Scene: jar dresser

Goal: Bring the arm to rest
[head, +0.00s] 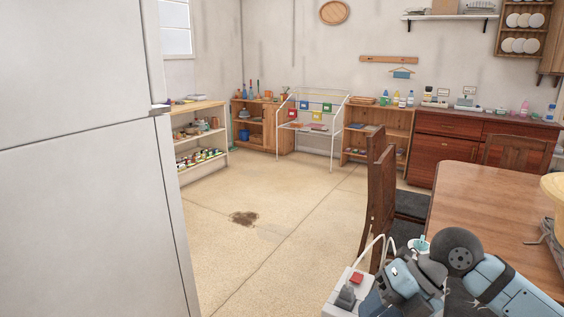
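One of my arms comes in at the lower right of the head view, with blue-grey links and a dark round joint. It is bent beside the wooden table (480,200). I can make out no gripper fingers on it, so what its gripper holds, if anything, is hidden. My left arm and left gripper are not in view.
A white container with a thin handle (340,283) and a red item (356,278) shows beside the arm. A dark wooden chair (380,190) stands by the table. A large white cabinet (75,160) fills the left. Open floor with a dark stain (243,218) lies between.

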